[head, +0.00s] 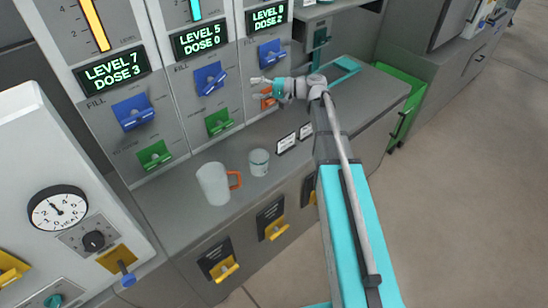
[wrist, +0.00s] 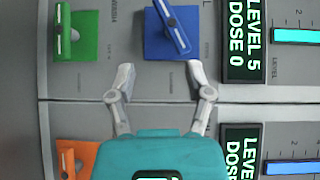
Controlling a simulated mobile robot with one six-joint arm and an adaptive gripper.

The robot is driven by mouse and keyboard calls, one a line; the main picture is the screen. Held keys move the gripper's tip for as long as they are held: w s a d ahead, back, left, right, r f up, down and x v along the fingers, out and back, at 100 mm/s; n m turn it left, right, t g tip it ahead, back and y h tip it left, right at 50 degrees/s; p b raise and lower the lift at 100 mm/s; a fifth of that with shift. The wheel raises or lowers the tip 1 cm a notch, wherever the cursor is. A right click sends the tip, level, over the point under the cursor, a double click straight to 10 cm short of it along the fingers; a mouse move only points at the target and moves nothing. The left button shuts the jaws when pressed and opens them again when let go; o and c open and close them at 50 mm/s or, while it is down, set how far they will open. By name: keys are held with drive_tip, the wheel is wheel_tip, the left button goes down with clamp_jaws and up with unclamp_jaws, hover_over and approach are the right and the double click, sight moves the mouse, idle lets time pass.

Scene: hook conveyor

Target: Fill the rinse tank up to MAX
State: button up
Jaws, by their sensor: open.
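Three tank panels stand side by side, and I cannot tell which is the rinse tank. The left display (head: 112,72) reads LEVEL 7 DOSE 3, the middle display (head: 201,39) LEVEL 5 DOSE 0, the right display (head: 268,16) LEVEL 2. Below them are the left blue fill lever (head: 132,112), middle blue fill lever (head: 209,79) and right blue fill lever (head: 271,53). My gripper (head: 256,88) is open and empty in front of the panels. In the wrist view, its fingers (wrist: 160,80) point towards the middle blue lever (wrist: 160,45), apparently without holding it.
Green levers (head: 155,155) (head: 219,122) sit below the left and middle blue levers. An orange lever (head: 268,100) is partly behind my gripper. A white mug with an orange handle (head: 214,185) and a small cup (head: 259,162) stand on the counter.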

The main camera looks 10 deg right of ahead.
drive_tip(key=s+d+f+n+g+h, duration=0.2)
drive_tip(key=s+f+g+h, duration=0.1)
drive_tip(key=s+f+h, duration=0.8)
drive_tip(key=shift+s+d+f+h, duration=0.35)
drive_tip(key=shift+s+f+h, duration=0.05)
drive_tip(key=shift+s+f, duration=2.1)
drive_tip(key=shift+s+r, duration=0.1)
drive_tip(key=shift+r, duration=0.05)
drive_tip(key=s+d+f+g+h, duration=0.1)
drive_tip(key=s+d+h, duration=0.4)
drive_tip(key=s, duration=0.1)
drive_tip(key=shift+s+d+f+n, duration=0.2)
drive_tip(key=shift+d+f+n, duration=0.1)
drive_tip(key=shift+d+f, duration=0.1)
